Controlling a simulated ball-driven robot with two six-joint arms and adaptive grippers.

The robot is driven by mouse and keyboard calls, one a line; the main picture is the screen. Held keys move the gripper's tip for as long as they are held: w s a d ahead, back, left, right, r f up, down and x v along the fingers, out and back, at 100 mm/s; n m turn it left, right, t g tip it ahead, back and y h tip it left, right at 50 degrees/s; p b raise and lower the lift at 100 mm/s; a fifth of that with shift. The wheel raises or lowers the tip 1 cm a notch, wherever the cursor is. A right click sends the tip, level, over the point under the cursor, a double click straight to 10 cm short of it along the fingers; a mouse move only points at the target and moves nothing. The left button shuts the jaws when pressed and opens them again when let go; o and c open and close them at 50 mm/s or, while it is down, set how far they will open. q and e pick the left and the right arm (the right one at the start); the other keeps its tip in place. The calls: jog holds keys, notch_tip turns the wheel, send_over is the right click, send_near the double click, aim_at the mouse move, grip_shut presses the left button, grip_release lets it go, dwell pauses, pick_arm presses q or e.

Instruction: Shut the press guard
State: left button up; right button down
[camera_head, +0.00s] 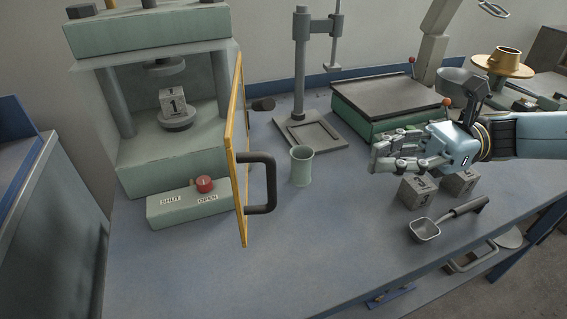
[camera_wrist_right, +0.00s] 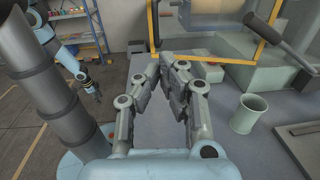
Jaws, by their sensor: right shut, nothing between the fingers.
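The press (camera_head: 155,170) is a pale green frame at the left of the bench. Its guard (camera_head: 240,150), a yellow-edged panel with a dark grey handle (camera_head: 262,183), is swung open and stands out toward the front. A cube marked 1 (camera_head: 173,101) sits inside on the press's round plate. A red knob (camera_head: 204,184) is on the front box, by the label OPEN. My right gripper (camera_head: 378,158) is shut and empty, to the right of the guard and well apart from it. In the right wrist view the guard's yellow frame (camera_wrist_right: 216,60) shows beyond my fingers (camera_wrist_right: 167,62).
A green cup (camera_head: 302,167) stands between the guard and my right gripper. Grey cubes (camera_head: 418,190) and a scoop (camera_head: 425,230) lie at the right. A stand (camera_head: 300,70) and a green-sided plate (camera_head: 385,98) are behind.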

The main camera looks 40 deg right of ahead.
pick_arm(q)
jog(key=s+f+b, duration=0.1)
jog(key=s+f, duration=0.1)
jog(key=shift+s+b, duration=0.35)
pick_arm(e)
jog(key=x, duration=1.3)
jog(key=shift+a, duration=0.2)
